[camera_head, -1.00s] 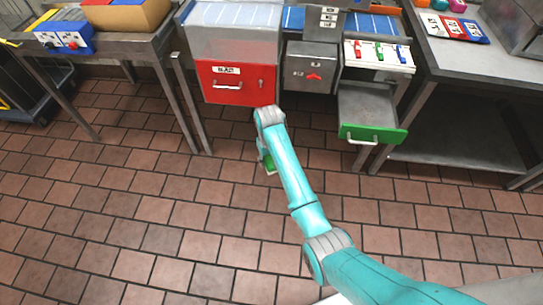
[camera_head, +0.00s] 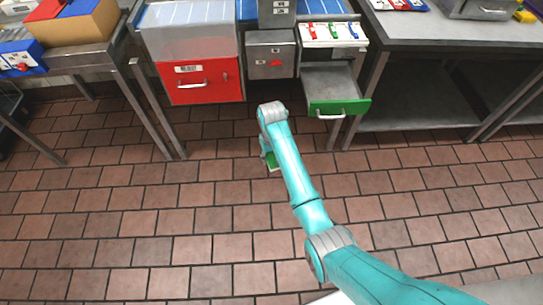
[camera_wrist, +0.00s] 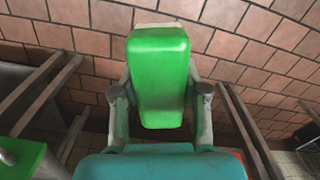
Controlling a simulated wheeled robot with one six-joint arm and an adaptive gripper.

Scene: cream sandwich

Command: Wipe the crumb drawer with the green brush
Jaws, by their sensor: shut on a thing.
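The green brush (camera_wrist: 158,70) is between the two fingers of my gripper (camera_wrist: 158,100) in the wrist view, and the gripper is shut on it. In the head view the brush (camera_head: 272,161) shows only as a small green piece beside my arm; my wrist hides most of the gripper (camera_head: 267,152). The crumb drawer (camera_head: 330,84) is pulled open, with a grey inside and a green front (camera_head: 339,107) with a pale handle. The brush is left of the drawer and apart from it. The drawer's green front corner (camera_wrist: 22,160) also shows at the lower left of the wrist view.
A closed red drawer (camera_head: 201,82) stands left of the open one, under a clear bin. A grey box (camera_head: 270,55) is between them. A rack of small coloured brushes (camera_head: 333,33) sits above the open drawer. Steel tables stand on both sides. The tiled floor in front is clear.

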